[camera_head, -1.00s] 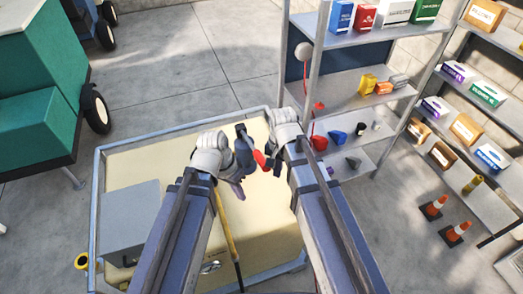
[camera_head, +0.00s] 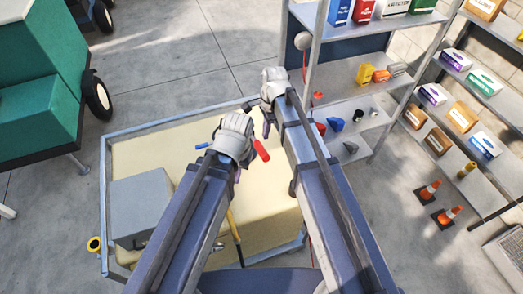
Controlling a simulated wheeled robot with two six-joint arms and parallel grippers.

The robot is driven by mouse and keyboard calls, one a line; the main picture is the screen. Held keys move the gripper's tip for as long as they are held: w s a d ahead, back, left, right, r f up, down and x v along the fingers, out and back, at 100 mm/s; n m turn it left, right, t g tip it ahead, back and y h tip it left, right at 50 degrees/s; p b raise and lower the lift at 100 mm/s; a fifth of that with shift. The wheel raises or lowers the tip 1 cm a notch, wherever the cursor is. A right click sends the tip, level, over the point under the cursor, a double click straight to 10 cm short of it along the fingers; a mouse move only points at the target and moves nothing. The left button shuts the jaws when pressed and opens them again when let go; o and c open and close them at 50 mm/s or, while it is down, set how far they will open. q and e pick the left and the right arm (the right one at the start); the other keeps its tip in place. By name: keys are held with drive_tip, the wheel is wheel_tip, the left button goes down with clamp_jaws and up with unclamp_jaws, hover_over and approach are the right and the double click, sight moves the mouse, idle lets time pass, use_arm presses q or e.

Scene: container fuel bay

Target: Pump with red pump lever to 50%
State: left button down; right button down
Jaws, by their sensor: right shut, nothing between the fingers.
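The red pump lever's grip (camera_head: 261,150) shows just right of my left gripper, over the cream container top (camera_head: 178,140). The rest of the lever is hidden behind my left wrist. My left gripper (camera_head: 236,168) is over the container. Its fingers are mostly hidden by its own wrist, so I cannot tell whether it is open or touches the lever. My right gripper (camera_head: 267,126) is shut and empty beyond the red grip, near the container's far right edge, apart from the grip. A small blue part (camera_head: 203,146) shows left of my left gripper.
A shelf rack (camera_head: 345,105) with funnels and cartons stands close on the right. Orange cones (camera_head: 447,214) are on the floor. Open floor lies behind the container.

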sight(263, 148)
drive_tip(key=f+b, duration=0.7)
drive_tip(key=shift+s+a, duration=0.15)
drive_tip(key=shift+a, duration=0.2)
wheel_tip(263, 148, down, 4)
drive_tip(key=b, duration=0.4)
drive_tip(key=shift+f, duration=0.25)
drive_tip(key=shift+r, duration=0.1)
drive_tip(key=shift+d, duration=0.1)
